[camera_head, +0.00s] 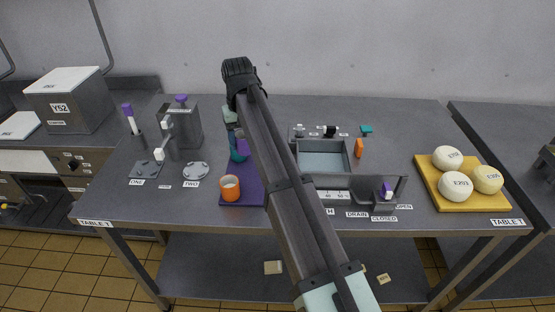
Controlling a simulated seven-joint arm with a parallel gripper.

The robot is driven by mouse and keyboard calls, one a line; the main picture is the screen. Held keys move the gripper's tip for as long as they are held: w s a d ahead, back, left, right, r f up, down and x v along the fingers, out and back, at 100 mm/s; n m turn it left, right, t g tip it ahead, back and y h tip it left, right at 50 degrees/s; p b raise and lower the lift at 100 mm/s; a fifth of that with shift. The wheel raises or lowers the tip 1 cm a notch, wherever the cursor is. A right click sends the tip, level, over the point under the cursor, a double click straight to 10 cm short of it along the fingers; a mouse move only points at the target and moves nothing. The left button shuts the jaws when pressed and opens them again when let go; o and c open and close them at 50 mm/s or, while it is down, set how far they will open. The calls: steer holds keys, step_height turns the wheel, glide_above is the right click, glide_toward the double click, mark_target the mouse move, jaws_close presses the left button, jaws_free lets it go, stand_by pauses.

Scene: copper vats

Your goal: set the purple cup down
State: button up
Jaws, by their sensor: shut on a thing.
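The purple cup (243,147) shows as a small purple patch above the purple mat (250,187), partly covered by my arm. My gripper (238,134) is shut on it; the fingers are small and mostly hidden, so I cannot tell whether the cup touches the mat. A teal object (236,154) is just left of the purple cup. An orange cup (230,190) stands upright at the mat's front left.
Left are a grey canister (184,126) with a purple knob, a lever post and round plate. Right are a grey basin (322,160), an orange piece (359,148), a purple-topped lever (386,192) and a yellow board (470,200) with white balls. My arm crosses the table's middle.

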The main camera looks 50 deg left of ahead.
steer(key=w+d+m, duration=0.3)
steer(key=w+d, duration=1)
steer(key=w, duration=0.4)
steer(key=shift+d+f+n, duration=0.45)
steer(key=shift+f+n, duration=0.1)
steer(key=shift+f, duration=1.05)
steer(key=shift+d+f+n, duration=0.5)
steer(key=shift+f, duration=1.1)
steer(key=shift+d+f+n, duration=0.45)
steer(key=shift+f+n, duration=0.1)
steer(key=shift+f, duration=1.05)
steer(key=shift+f, duration=0.1)
steer(key=o, duration=1.1)
step_height(320, 180, up, 12)
steer(key=shift+r, duration=0.15)
